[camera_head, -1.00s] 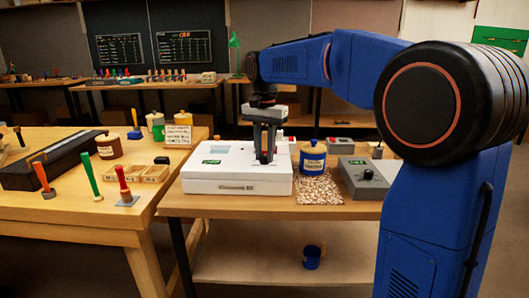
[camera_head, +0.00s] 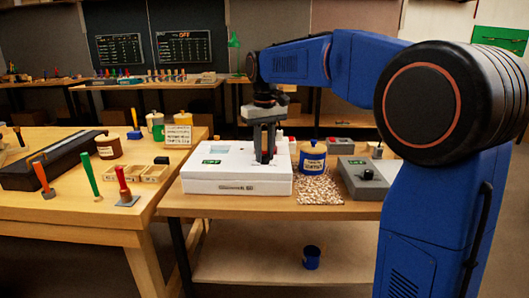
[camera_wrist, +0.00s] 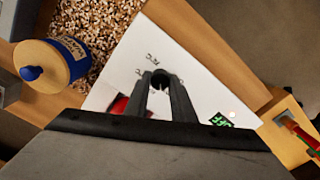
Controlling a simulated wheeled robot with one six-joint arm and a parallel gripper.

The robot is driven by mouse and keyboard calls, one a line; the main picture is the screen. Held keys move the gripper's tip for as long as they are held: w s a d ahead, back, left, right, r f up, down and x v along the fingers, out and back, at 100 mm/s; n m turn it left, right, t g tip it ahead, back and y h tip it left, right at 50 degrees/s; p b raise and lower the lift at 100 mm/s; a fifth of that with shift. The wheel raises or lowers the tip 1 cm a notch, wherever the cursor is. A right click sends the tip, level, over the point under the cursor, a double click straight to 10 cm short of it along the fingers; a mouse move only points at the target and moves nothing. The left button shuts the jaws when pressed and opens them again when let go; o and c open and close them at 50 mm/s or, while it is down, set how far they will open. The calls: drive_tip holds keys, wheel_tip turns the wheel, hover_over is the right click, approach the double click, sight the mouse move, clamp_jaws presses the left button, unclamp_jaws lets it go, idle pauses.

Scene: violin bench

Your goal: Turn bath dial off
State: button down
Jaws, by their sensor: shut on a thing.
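The white bath unit (camera_head: 205,182) sits on the front of the right bench, with a small green display (camera_head: 211,162) on its top. My gripper (camera_head: 265,160) points down over the right part of its top. In the wrist view my gripper (camera_wrist: 160,82) is shut on a small black dial (camera_wrist: 160,77), with faint marks printed on the white surface (camera_wrist: 185,55) around it. The green display (camera_wrist: 222,120) and a red part (camera_wrist: 118,105) also show there. The fingers hide most of the dial, and I cannot read its setting.
A blue jar with a tan lid (camera_head: 312,158) stands on a speckled mat (camera_head: 320,190) right of the unit. A grey box with a black knob (camera_head: 365,178) is further right. Tools and a wooden tray (camera_head: 150,172) occupy the left table.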

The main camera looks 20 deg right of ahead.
sight(265, 155)
drive_tip(key=n, duration=1.1)
drive_tip(key=shift+n, duration=1.9)
drive_tip(key=c, duration=1.5)
unclamp_jaws()
drive_tip(key=shift+r, duration=0.1)
wheel_tip(265, 155, up, 17)
drive_tip(key=shift+r, duration=0.15)
